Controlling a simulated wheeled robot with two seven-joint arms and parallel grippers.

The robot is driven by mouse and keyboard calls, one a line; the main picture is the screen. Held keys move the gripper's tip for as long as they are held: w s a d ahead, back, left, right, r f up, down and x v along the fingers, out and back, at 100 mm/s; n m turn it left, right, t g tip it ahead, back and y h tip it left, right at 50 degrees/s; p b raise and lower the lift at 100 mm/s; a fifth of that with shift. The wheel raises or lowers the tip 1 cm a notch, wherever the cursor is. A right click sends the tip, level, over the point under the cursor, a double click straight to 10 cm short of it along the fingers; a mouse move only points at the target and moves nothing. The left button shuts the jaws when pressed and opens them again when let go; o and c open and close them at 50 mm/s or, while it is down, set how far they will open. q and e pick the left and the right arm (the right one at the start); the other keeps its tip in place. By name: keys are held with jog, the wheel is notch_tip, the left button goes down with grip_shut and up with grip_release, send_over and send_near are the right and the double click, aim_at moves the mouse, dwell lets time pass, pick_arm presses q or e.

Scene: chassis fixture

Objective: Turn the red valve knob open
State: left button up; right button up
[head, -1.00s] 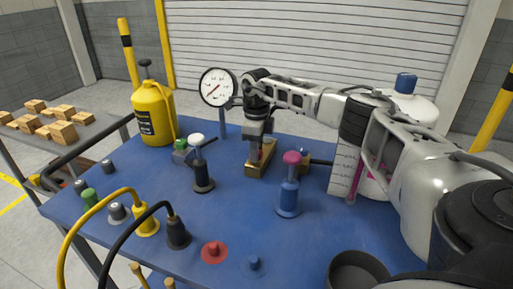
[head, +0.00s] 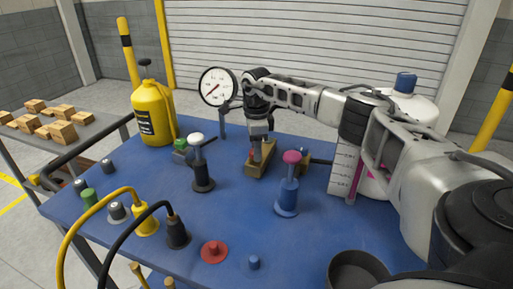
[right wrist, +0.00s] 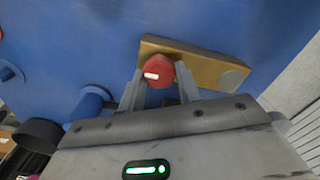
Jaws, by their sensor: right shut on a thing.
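The red valve knob (right wrist: 158,72) is round with a white mark on its face, which points left in the right wrist view. It sits on a brass-coloured block (right wrist: 208,64) on the blue table. The knob is small and partly hidden by my fingers in the head view (head: 252,156), where the block (head: 262,167) also shows. My right gripper (right wrist: 160,88) is shut on the knob, one finger on each side. In the head view my right gripper (head: 258,147) reaches down from above. My left gripper is not in view.
A pink-topped blue plunger (head: 288,190) stands close to the block's front right, and a white-topped dark plunger (head: 202,170) to its left. A pressure gauge (head: 217,87) stands behind. Cables, a yellow bottle (head: 153,112) and a red disc (head: 213,252) also occupy the table (head: 320,235).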

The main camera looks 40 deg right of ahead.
jog(key=shift+w+r, duration=0.1)
jog(key=o, duration=1)
jog(key=shift+c, duration=0.2)
notch_tip(320, 180, up, 16)
jog(key=b, duration=0.1)
